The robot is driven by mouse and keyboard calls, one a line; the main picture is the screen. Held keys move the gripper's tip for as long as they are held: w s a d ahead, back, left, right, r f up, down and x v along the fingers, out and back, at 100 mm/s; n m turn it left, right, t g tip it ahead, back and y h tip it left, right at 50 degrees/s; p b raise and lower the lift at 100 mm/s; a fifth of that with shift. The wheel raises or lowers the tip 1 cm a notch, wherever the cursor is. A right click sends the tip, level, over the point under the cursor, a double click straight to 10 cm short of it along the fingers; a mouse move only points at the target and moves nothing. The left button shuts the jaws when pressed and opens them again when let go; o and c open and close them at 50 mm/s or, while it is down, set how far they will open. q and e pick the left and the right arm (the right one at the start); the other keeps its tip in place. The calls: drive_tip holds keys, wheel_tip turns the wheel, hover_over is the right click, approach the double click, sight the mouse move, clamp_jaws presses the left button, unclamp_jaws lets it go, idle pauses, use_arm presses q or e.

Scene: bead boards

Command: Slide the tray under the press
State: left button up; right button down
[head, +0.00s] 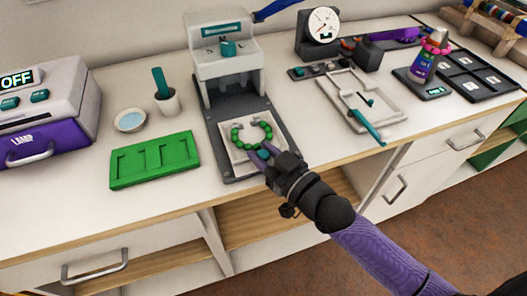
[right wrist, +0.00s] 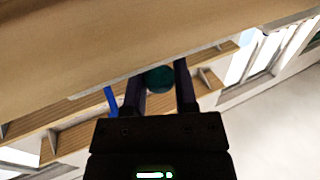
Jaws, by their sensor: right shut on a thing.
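The press (head: 226,64) is a white and grey machine with a teal knob on its front and a dark base plate (head: 215,125) reaching toward the table's front edge. The tray (head: 236,157) is a pale square board on the front of that plate, in front of the press head. Green beads (head: 239,140) form an open ring on it. My right gripper (head: 265,155) is at the tray's front edge, shut on its teal knob (right wrist: 160,79), which shows between the fingers in the right wrist view. The gripper hides part of the tray's front corner. My left gripper is not in view.
A green slotted board (head: 155,183), a small dish (head: 130,121) and a cup with a teal tool (head: 167,103) stand left of the press. A white frame with a teal handle (head: 365,122) lies to the right. A gauge device (head: 322,30) stands behind it.

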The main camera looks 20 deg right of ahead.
sight(257, 144)
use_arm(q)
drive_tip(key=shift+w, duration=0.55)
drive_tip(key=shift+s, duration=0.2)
use_arm(e)
drive_tip(key=w, duration=0.3)
drive_tip(key=shift+w+f+b, duration=0.1)
drive_tip(key=shift+w+b, duration=0.3)
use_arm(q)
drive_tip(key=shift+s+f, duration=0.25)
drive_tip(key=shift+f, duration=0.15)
use_arm(e)
drive_tip(key=shift+c, duration=2.1)
unclamp_jaws()
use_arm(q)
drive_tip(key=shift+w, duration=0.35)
